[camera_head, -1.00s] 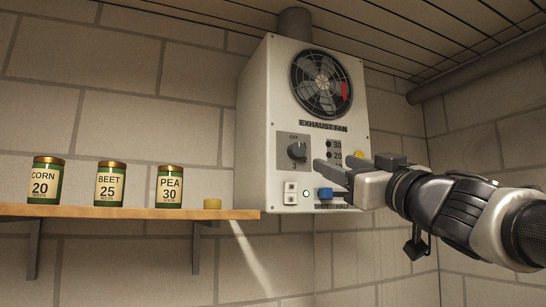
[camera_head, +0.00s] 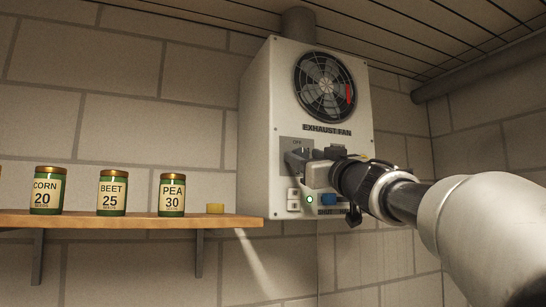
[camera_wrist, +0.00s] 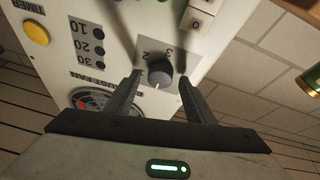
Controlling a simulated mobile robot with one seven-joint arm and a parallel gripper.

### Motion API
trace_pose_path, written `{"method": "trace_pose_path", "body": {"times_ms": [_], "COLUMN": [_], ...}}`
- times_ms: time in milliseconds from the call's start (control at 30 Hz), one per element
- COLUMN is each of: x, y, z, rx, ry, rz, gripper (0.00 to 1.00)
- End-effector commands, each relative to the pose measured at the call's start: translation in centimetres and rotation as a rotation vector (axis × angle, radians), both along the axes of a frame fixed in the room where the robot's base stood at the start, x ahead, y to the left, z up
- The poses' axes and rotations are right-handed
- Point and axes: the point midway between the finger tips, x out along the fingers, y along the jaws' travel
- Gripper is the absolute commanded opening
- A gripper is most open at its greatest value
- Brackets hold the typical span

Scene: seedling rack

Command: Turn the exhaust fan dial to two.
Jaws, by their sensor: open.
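The grey exhaust fan dial (camera_wrist: 160,74) is on the fan unit's front panel. In the wrist view, its white mark points down, toward the fan side and away from the numerals 2 and 3. My gripper (camera_wrist: 159,79) is open, with one finger at each side of the dial. A gap shows between each finger and the knob; I cannot tell how deep the fingers reach. In the head view my gripper (camera_head: 301,161) is at the dial plate and hides the dial. The fan unit (camera_head: 258,130) is a white box on the wall.
The round fan grille (camera_head: 324,86) is above the dial. A wooden shelf (camera_head: 110,222) with seed cans stands at left.

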Motion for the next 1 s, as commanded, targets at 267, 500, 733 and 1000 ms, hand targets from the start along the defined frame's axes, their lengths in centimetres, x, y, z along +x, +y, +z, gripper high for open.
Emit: {"method": "trace_pose_path", "body": {"times_ms": [267, 500, 733, 1000], "x": [-0.02, -0.02, -0.06, -0.15], "y": [0.0, -0.02, 0.02, 0.13], "z": [-0.02, -0.02, 0.05, 0.14], "rx": [0.0, 0.0, 0.039, 0.199], "ry": [0.0, 0.0, 0.013, 0.065], "rz": [0.0, -0.001, -0.001, 0.0], "gripper": [0.33, 0.09, 0.09, 0.09]}}
